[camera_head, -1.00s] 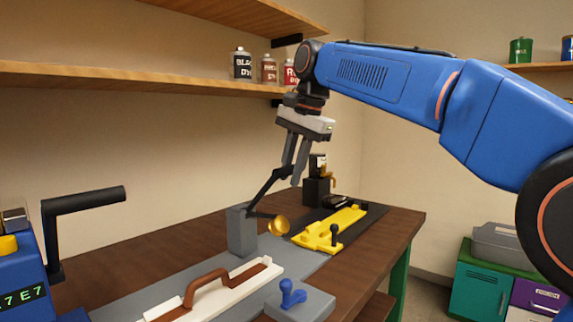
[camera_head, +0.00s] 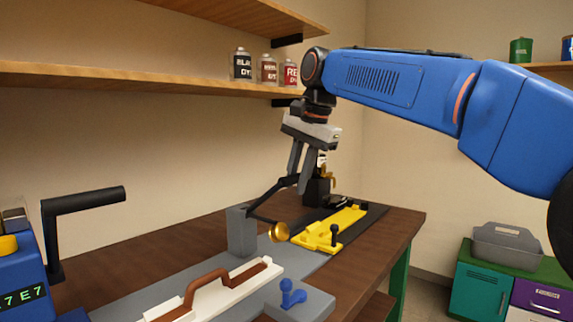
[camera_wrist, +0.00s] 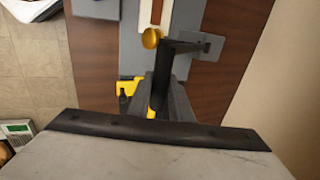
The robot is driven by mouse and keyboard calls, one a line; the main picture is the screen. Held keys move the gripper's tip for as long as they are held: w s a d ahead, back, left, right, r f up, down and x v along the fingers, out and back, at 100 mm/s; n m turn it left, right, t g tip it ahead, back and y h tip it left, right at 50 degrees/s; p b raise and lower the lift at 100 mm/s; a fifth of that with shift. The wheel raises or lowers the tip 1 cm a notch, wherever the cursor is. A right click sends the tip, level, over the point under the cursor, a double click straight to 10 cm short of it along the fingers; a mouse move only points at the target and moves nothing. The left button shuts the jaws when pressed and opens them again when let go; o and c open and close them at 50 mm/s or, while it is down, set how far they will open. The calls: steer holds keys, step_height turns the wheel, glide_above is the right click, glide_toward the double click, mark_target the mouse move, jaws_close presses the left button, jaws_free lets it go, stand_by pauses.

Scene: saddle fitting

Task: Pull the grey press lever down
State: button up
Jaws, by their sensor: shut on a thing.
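The press has a grey post (camera_head: 241,232) standing on a grey base on the bench. Its dark lever (camera_head: 268,196) slopes up and to the right from the post. A round brass piece (camera_head: 279,232) sits at the end of a thin arm low on the press. My gripper (camera_head: 297,182) is shut on the lever near its outer end, with the fingers pointing down. In the wrist view the lever (camera_wrist: 162,78) runs between my gripper's fingers (camera_wrist: 163,100), and the brass piece (camera_wrist: 151,38) shows beyond. The fingers hide the lever's tip.
A yellow fixture (camera_head: 330,228) lies on a black mat right of the press. A white block with a brown handle (camera_head: 205,290) and a blue knob (camera_head: 292,293) are in front. A black crank (camera_head: 85,200) stands at left. A shelf (camera_head: 140,78) runs above.

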steer(key=shift+s+d+f, duration=0.3)
steer(key=shift+d+f, duration=0.1)
steer(key=shift+f, duration=0.35)
steer(key=shift+s+d+f, duration=0.25)
steer(key=shift+d+f, duration=0.05)
steer(key=shift+f, duration=0.35)
steer(key=shift+s+d+f, duration=0.2)
steer(key=shift+d+f, duration=0.05)
steer(key=shift+f, duration=0.45)
steer(key=shift+s+d+f, duration=0.15)
steer(key=shift+f, duration=0.55)
steer(key=shift+s+d+f, duration=0.1)
steer(key=shift+d+f, duration=0.05)
steer(key=shift+f, duration=0.5)
steer(key=shift+s+d+f, duration=0.15)
steer(key=shift+f, duration=0.55)
steer(key=shift+o, duration=0.4)
steer(key=shift+f, duration=0.15)
